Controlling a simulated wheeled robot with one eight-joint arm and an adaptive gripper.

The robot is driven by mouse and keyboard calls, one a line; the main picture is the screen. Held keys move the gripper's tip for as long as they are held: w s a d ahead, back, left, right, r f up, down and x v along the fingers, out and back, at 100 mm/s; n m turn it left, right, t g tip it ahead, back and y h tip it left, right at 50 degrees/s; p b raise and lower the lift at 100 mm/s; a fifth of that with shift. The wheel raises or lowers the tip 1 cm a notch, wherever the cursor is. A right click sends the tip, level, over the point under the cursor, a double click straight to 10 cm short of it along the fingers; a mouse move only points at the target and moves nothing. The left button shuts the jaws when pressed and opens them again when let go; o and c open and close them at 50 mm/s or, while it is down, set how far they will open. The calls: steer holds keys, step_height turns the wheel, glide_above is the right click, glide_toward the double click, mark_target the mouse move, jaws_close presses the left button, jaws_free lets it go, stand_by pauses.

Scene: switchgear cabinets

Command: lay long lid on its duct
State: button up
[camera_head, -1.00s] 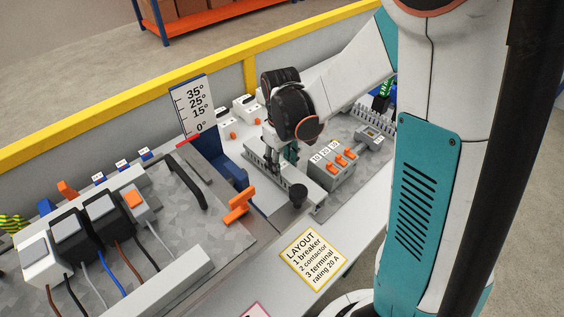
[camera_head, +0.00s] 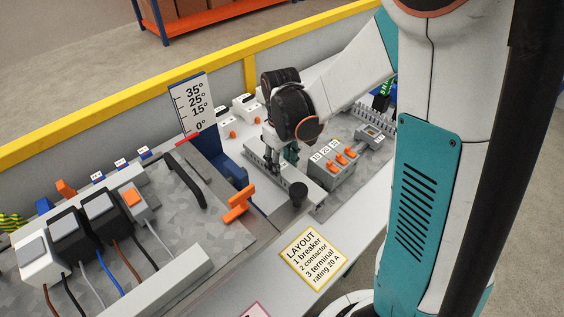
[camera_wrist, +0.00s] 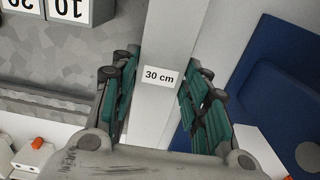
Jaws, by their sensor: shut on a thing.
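The long lid (camera_wrist: 165,75) is a pale grey strip with a "30 cm" label in the wrist view. My gripper (camera_wrist: 158,100) is shut on it, one dark green finger along each side. In the head view, my gripper (camera_head: 290,156) is low over the right-hand plate, and the lid (camera_head: 310,188) runs from under it towards the front.
A grey block with orange switches (camera_head: 337,166) stands close right of the lid. A black knob (camera_head: 298,194) is near its front end. A blue part (camera_head: 230,170), an orange lever (camera_head: 238,203) and the left plate with a black handle (camera_head: 186,180) lie to the left.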

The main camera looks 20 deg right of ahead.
steer(key=o, duration=1.2)
steer(key=shift+c, duration=0.2)
step_height(320, 180, up, 12)
